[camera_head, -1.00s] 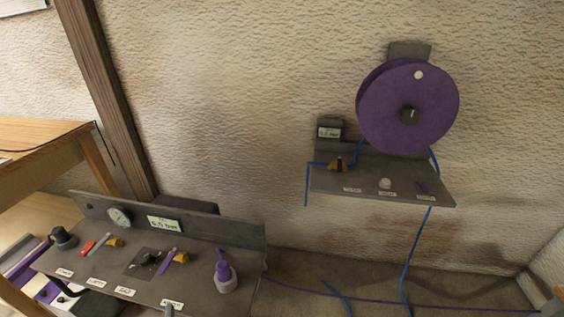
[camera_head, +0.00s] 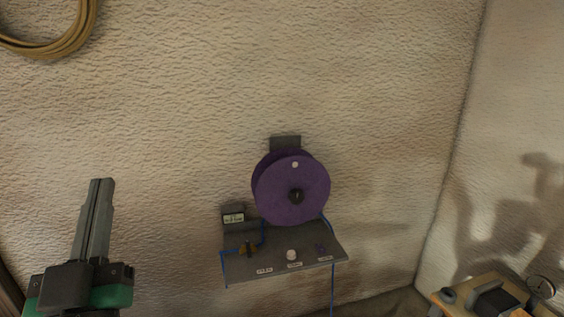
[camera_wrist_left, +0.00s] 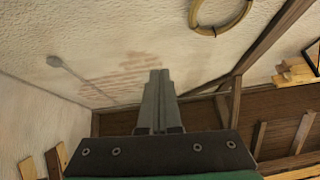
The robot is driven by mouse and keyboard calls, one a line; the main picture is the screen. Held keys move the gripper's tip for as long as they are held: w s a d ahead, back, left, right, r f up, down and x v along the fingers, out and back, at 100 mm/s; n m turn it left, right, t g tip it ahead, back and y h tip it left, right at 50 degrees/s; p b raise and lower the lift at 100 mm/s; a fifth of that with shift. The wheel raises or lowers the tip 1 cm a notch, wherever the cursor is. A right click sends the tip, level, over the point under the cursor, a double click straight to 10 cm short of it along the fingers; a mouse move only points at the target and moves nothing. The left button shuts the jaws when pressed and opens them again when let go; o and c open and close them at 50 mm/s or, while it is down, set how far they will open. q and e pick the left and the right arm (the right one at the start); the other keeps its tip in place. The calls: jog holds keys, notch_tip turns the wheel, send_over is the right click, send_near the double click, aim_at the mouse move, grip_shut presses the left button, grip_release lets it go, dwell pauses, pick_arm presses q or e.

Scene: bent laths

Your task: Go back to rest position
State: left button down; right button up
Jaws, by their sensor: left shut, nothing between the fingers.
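My left gripper (camera_head: 101,182) points upward at the lower left of the head view. Its two grey fingers are together with nothing between them. In the left wrist view the gripper (camera_wrist_left: 159,75) also shows with its fingers closed, against a pale rough wall and a dark wooden ceiling or floor area. It touches nothing that I can see. My right gripper is in neither view.
A purple reel (camera_head: 275,195) hangs on the wall above a small grey shelf panel (camera_head: 285,262) with a blue cord. A coiled hose (camera_head: 70,45) hangs at the upper left. A wooden bench (camera_head: 470,295) with a gauge (camera_head: 541,287) stands at the lower right.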

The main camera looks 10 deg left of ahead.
pick_arm(q)
jog(key=s+d+r+m+t+h+p, duration=0.2)
jog(key=s+d+r+m+t+h, duration=0.1)
jog(key=d+r+h, duration=0.3)
jog(key=s+d+r+m+t+h+p, duration=0.25)
jog(key=d+r+m+h, duration=0.2)
jog(key=r+h, duration=0.3)
notch_tip(320, 180, up, 34)
jog(key=p, duration=3.3)
jog(key=shift+f+n+h+p, duration=0.2)
jog(key=shift+n+h+p, duration=0.15)
jog(key=shift+n+h, duration=0.1)
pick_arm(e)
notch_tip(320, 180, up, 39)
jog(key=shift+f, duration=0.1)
